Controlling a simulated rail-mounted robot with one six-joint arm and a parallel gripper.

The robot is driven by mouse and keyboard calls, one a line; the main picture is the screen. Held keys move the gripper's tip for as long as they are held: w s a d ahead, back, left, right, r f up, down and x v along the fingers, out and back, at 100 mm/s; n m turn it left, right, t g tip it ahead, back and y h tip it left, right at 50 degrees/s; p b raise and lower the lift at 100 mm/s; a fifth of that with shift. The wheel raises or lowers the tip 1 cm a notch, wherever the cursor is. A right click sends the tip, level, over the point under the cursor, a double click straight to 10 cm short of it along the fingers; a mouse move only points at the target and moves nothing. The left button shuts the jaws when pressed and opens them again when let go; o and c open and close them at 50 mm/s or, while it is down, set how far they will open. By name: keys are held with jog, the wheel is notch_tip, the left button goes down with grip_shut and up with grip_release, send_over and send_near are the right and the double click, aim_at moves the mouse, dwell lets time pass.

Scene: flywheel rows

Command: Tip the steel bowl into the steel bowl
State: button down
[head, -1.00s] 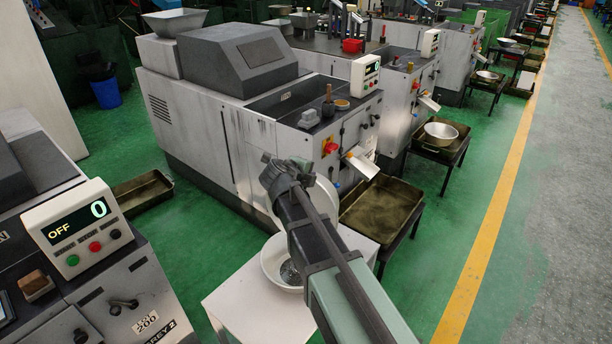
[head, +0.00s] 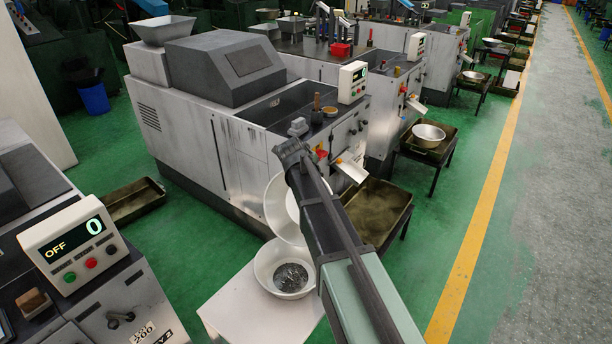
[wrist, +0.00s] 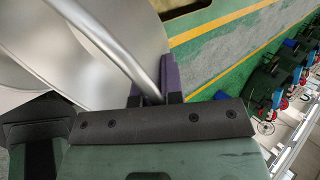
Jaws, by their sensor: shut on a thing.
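My gripper (wrist: 155,85) is shut on a steel bowl (wrist: 85,50) in the wrist view, with a bright metal bar running between its purple fingers. In the head view this held bowl (head: 281,208) is steeply tilted, nearly on edge, and partly hidden by my arm. It hangs directly above a second steel bowl (head: 263,270). That second bowl stands upright on a white table and holds a pile of small dark metal parts (head: 291,277). My fingers are hidden in the head view. I cannot tell whether anything is left in the held bowl.
The white table (head: 235,305) is otherwise bare. A grey machine (head: 200,130) stands close behind. An empty-looking brown tray (head: 375,212) is to the right. Another bowl (head: 428,135) sits on a tray stand farther back. A control box (head: 75,245) is at front left.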

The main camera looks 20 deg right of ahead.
jog(key=shift+w+d+f+g+y, duration=0.3)
jog(key=shift+w+d+g+y, duration=0.1)
jog(key=shift+w+d, duration=0.35)
jog(key=shift+f, duration=0.1)
jog(key=shift+d, duration=0.1)
jog(key=w+d+f+g+y, duration=0.1)
jog(key=w+d+f+g+y+b, duration=0.1)
jog(key=f, duration=0.1)
jog(key=shift+w+d, duration=0.2)
